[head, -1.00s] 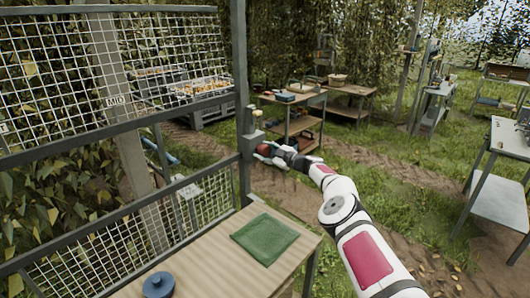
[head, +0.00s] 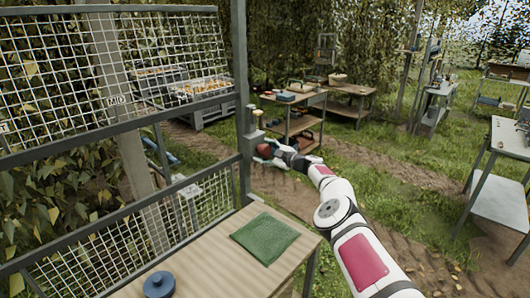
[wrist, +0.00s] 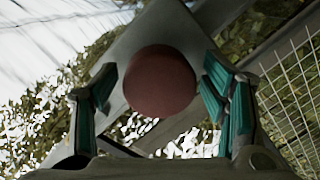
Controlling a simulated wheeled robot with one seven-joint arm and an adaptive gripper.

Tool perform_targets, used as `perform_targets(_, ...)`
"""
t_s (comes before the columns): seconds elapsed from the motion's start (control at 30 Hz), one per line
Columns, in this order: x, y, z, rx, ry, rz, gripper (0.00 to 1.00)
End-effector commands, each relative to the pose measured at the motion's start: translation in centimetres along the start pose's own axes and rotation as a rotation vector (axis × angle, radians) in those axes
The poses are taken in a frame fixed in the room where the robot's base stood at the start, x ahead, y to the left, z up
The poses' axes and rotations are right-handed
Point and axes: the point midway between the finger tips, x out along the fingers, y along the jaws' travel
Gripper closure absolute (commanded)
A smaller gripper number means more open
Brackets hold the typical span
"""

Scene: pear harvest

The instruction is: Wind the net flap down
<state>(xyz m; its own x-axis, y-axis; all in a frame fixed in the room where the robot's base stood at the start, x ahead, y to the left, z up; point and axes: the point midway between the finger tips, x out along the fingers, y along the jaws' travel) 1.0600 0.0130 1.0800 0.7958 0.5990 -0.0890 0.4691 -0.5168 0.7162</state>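A mesh panel in a grey frame (head: 130,122), which looks like the net flap, hangs at the left in the head view. Its bottom rail is above a gap over a lower mesh panel (head: 90,250). A "MID" label (head: 116,100) shows behind the mesh. A dull red round knob (wrist: 160,82) fills the middle of the wrist view; it also shows as a small red spot by the post in the head view (head: 264,150). My gripper (wrist: 158,88) is open, with teal-padded fingers on either side of the knob and gaps visible. Whatever the knob is mounted on is mostly hidden.
A grey post (head: 241,60) stands beside my gripper, with a yellow-topped fitting (head: 257,113). Other tables stand behind and at right. Grass and dirt lie between.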

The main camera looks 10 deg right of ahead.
Motion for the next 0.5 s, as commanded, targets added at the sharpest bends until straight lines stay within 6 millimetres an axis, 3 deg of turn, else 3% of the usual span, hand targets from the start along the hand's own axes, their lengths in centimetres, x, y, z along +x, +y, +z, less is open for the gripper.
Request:
perform_targets(0.27,-0.03,0.09,0.02,0.008,0.000,0.001,0.32)
perform_targets(0.5,-0.03,0.18,0.06,0.128,0.008,-0.008,0.32)
